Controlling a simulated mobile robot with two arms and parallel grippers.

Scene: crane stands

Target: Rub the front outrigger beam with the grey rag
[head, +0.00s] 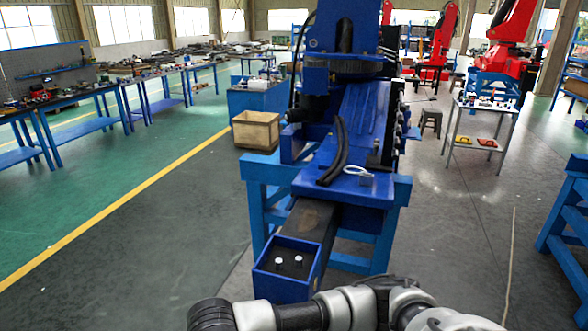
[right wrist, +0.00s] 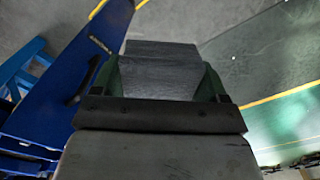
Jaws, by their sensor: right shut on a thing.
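The front outrigger beam (head: 311,222) is a dark beam that comes out from under the blue crane towards me. A blue open-topped box with two white pins forms its near end. In the right wrist view, my right gripper (right wrist: 160,90) has green fingers shut on the grey rag (right wrist: 160,68), which shows as a grey folded block between them. A blue painted part (right wrist: 95,70) lies left of the rag, apart from it in the picture; I cannot tell which crane part it is. My right gripper cannot be made out in the head view. My left gripper is not in view.
The blue crane (head: 350,110) rests on a blue stand (head: 262,205). A wooden crate (head: 256,131) sits left of it. Blue workbenches (head: 72,102) line the left side, and a small white table (head: 487,108) stands at right. The floor left of the stand is clear.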

